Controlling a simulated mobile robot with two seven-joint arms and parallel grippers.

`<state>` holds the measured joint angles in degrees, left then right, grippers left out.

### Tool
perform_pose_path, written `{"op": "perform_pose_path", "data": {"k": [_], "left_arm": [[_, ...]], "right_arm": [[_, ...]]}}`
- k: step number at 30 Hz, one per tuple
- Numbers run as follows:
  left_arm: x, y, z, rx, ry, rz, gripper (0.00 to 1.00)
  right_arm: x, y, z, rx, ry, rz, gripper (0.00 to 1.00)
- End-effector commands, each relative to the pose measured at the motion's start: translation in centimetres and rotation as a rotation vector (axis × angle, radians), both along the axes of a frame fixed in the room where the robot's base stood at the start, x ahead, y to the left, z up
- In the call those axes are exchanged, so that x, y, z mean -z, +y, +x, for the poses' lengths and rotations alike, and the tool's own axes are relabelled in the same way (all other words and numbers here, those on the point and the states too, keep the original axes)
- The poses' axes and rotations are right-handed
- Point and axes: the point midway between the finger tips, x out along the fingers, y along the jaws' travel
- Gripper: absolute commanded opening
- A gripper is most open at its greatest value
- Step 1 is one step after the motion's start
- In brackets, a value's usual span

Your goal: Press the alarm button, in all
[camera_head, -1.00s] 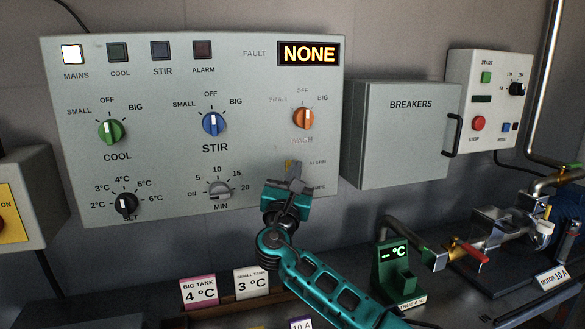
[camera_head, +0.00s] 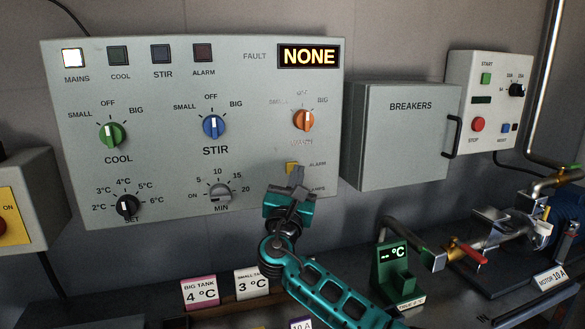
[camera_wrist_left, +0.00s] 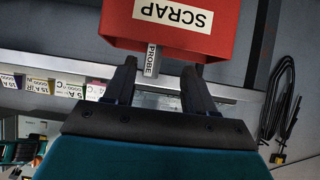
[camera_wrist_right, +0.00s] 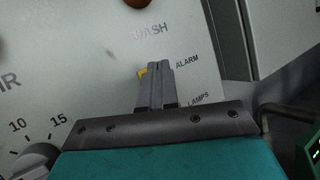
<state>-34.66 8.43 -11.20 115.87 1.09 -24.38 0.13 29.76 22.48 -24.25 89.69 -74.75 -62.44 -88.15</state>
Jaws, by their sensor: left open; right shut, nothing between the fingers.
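The alarm button is a small yellow square (camera_head: 292,167) low on the right of the grey control panel (camera_head: 255,130), left of the ALARM label. My right gripper (camera_head: 297,172) is shut and empty, with its fingertips in front of the panel just at the button's lower right. In the right wrist view a yellow edge of the button (camera_wrist_right: 141,72) shows at the left of the shut fingertips (camera_wrist_right: 158,66); the rest is hidden. I cannot tell whether the tips touch it. My left gripper (camera_wrist_left: 157,75) is open, seen only in its own wrist view.
The breakers box (camera_head: 400,140) stands right of the panel. A green thermometer stand (camera_head: 393,268) and label cards (camera_head: 200,291) are below. In the left wrist view a red SCRAP bin (camera_wrist_left: 172,25) and a PROBE label (camera_wrist_left: 152,60) lie beyond the open fingers.

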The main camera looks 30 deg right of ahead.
Motion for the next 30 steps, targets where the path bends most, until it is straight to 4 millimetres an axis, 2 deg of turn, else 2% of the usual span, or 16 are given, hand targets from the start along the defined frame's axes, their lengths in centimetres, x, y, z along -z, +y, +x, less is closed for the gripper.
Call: {"op": "perform_pose_path", "data": {"k": [5, 18, 30], "left_arm": [[-0.5, 0.0, 0.0, 0.003, 0.000, 0.002, 0.55], [-2.8, 0.0, 0.0, 0.001, 0.001, 0.000, 0.55], [-2.8, 0.0, 0.0, 0.001, 0.001, 0.000, 0.55]], "right_arm": [[-0.1, 0.1, -0.5, 0.000, 0.001, -0.001, 0.00], [-0.1, 1.1, -4.5, 0.000, 0.001, -0.001, 0.00], [0.0, 1.2, -4.9, 0.000, -0.001, -0.001, 0.00]]}}
